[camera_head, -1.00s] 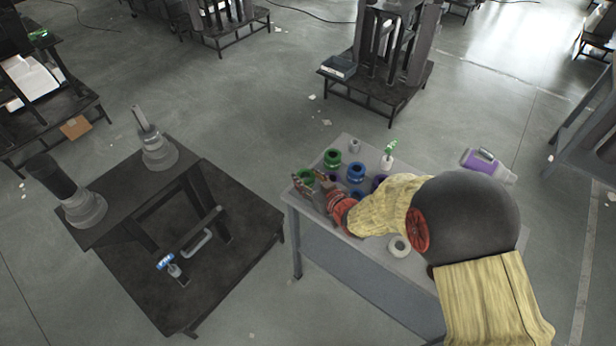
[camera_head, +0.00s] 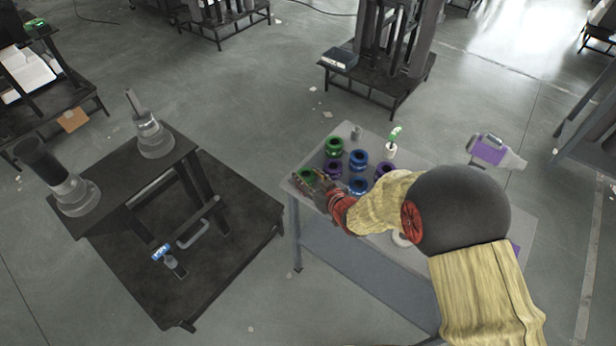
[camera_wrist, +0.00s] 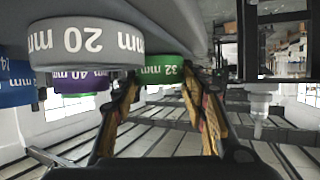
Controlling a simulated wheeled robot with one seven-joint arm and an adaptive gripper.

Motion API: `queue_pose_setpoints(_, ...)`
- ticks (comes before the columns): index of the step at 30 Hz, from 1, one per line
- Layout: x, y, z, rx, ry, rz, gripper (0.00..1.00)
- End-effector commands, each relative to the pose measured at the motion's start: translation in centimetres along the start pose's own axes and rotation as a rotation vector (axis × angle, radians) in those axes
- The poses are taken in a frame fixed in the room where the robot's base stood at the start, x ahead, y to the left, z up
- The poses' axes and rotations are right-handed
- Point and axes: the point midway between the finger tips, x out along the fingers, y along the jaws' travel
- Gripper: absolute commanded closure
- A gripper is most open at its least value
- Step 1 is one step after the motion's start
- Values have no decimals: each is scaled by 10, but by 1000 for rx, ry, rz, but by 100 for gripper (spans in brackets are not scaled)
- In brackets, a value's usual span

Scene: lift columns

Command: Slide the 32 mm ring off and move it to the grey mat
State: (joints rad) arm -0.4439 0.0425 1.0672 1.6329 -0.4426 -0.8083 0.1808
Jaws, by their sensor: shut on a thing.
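The green 32 mm ring (camera_wrist: 165,71) is between my gripper's fingers in the wrist view, its "32 mm" label partly visible. In the head view a green ring (camera_head: 307,174) sits at my fingertips near the left corner of the grey table (camera_head: 350,258). My gripper (camera_head: 316,186) is shut on this ring; it also shows in the wrist view (camera_wrist: 160,88). Whether the ring still touches its support is hidden. I cannot pick out a separate grey mat.
A second green ring (camera_head: 333,147), a purple ring (camera_head: 333,168), blue rings (camera_head: 358,159) and another purple ring (camera_head: 383,170) stand close by. A grey 20 mm ring (camera_wrist: 86,42) is near the wrist camera. A white bottle (camera_head: 391,150) stands behind.

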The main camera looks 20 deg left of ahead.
Motion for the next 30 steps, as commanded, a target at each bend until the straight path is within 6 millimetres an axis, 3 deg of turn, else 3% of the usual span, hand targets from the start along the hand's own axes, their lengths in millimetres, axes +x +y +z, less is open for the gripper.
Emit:
queue_pose_setpoints(12,0,0,0,0,0,0,36)
queue_pose_setpoints(22,-3,0,0,1,-1,0,36)
queue_pose_setpoints(30,-39,1,-1,1,1,1,36)
